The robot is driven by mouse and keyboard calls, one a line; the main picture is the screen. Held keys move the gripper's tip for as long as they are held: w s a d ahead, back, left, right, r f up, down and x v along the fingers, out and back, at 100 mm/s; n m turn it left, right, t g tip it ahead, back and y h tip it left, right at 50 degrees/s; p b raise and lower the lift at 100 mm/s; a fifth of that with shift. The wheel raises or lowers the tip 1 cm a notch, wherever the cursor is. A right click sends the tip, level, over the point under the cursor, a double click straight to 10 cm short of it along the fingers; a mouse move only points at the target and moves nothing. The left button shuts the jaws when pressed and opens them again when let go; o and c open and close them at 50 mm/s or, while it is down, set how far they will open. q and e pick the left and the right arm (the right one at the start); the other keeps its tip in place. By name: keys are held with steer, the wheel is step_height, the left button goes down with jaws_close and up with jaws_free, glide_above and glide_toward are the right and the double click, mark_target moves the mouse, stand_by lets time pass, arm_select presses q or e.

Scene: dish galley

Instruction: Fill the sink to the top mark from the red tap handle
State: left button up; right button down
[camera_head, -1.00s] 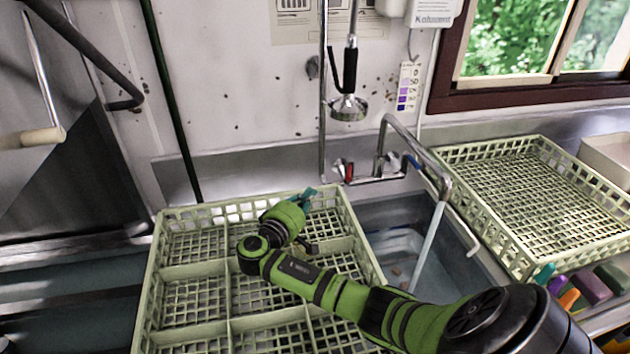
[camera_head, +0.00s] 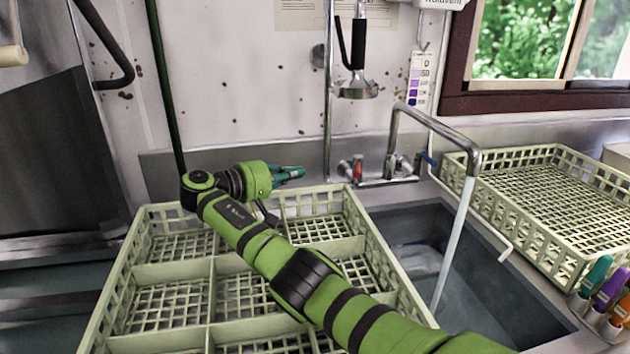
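The red tap handle (camera_head: 357,168) is on the left of the chrome mixer tap (camera_head: 388,178) on the wall behind the sink. A pale stream of water (camera_head: 455,235) runs from the bent spout (camera_head: 471,160) into the grey sink (camera_head: 490,290). Some water shows in the sink, but its level and the top mark cannot be made out. My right gripper (camera_head: 290,173), with teal fingers, points right toward the red handle. It is left of the handle and apart from it, above the rack's back edge. Its finger gap is too small to judge. My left gripper is not in view.
A pale green divided rack (camera_head: 108,290) stands left of the sink, under my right arm. Another green rack (camera_head: 545,245) stands to the right. A blue handle (camera_head: 428,160) is on the tap's right. A spray head (camera_head: 357,88) hangs above.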

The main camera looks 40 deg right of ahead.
steer(key=d, duration=0.3)
steer(key=d+p, duration=0.1)
steer(key=d, duration=0.2)
steer(key=d+f+p, duration=0.1)
steer(key=d, duration=0.2)
steer(key=shift+s, duration=0.4)
steer(key=shift+s+d+f+p, duration=0.25)
steer(key=shift+s+d+p, duration=0.25)
steer(key=shift+s+d, duration=0.2)
steer(key=shift+s+d+f+p, duration=0.25)
steer(key=shift+s+d+p, duration=0.3)
steer(key=shift+s, duration=0.25)
